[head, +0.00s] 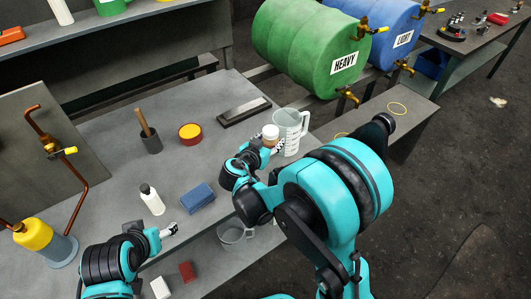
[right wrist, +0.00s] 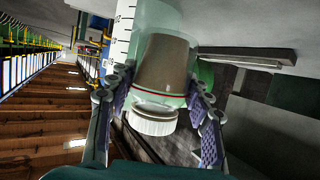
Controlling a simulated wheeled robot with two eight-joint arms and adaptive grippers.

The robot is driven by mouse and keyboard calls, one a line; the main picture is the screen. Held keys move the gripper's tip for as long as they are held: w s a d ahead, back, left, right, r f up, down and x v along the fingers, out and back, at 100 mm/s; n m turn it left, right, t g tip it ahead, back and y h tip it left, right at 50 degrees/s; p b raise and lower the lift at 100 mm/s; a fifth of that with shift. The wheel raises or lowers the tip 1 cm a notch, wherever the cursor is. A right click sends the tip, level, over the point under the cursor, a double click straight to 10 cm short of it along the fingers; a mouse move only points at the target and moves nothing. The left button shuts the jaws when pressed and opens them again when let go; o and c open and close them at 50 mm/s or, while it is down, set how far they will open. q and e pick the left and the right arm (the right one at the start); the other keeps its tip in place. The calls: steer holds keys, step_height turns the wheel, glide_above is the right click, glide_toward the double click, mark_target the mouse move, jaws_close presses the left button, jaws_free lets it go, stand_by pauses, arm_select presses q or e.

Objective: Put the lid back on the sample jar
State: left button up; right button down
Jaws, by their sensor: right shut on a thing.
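The sample jar is a small clear jar with brown contents (right wrist: 165,62) and a white ribbed lid (right wrist: 152,121) at its end. In the head view the white lid (head: 270,131) is on top and the brown jar body (head: 271,141) below it, near the clear measuring jug. My right gripper (head: 275,147) is shut on the jar; its fingers lie on both sides in the right wrist view (right wrist: 160,98). I cannot tell whether the lid is fully seated. My left gripper (head: 173,229) is low over the front of the bench, away from the jar; its jaw opening is unclear.
The clear measuring jug (head: 291,134) stands right beside the jar.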

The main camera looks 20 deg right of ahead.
steer(key=shift+w+a+f, duration=0.5)
steer(key=shift+w+a, duration=0.2)
step_height(320, 180, down, 4)
steer(key=b, duration=0.2)
steer(key=shift+b, duration=0.3)
steer(key=shift+f, duration=0.1)
steer(key=c, duration=0.7)
jaws_free()
